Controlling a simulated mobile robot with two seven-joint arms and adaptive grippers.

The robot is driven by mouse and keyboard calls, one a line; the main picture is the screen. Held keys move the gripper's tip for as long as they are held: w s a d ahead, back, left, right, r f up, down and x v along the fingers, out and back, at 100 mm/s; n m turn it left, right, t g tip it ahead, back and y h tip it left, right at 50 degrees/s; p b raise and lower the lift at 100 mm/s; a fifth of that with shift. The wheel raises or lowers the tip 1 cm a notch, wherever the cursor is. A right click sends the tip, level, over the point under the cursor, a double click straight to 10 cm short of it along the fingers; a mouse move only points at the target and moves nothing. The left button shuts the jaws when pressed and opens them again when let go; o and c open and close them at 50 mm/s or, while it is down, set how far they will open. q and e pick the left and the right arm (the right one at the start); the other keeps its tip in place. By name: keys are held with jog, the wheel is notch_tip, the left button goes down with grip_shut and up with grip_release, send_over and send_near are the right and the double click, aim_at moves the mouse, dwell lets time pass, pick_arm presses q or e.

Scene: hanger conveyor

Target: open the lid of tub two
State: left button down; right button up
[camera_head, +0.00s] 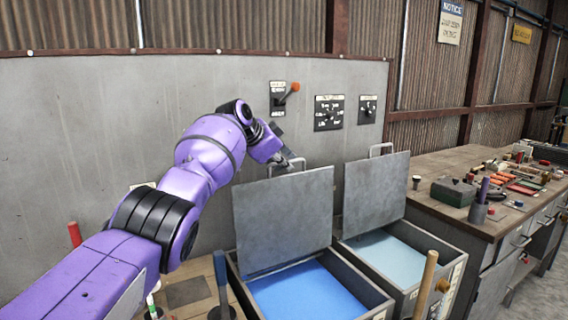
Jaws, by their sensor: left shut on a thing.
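Two grey metal tubs stand side by side, and both of their lids are raised. The left tub (360,300) holds deep blue liquid (305,290); its lid (283,220) stands up at the back. The right tub (438,250) holds pale blue liquid (398,255); its lid (375,195) also stands up, with a handle (381,149) on top. I cannot read which one is tub two. My left gripper (284,161) is shut on the left lid's handle (297,164) at its top edge. The handle is partly hidden by the fingers. My right gripper is out of view.
A grey panel behind carries a red-knobbed lever (291,91) and two dial plates (328,112). A cluttered workbench (455,212) stands at the right. A wooden handle (427,278) rises before the right tub, and a blue handle (221,275) stands left of the left tub.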

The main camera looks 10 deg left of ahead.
pick_arm(q)
jog(key=shift+d, duration=0.1)
jog(key=c, duration=1.8)
grip_release()
jog(key=shift+c, duration=0.2)
jog(key=shift+s+r, duration=0.15)
jog(key=shift+r, duration=0.05)
jog(key=v, duration=1.1)
jog(key=shift+s, duration=0.25)
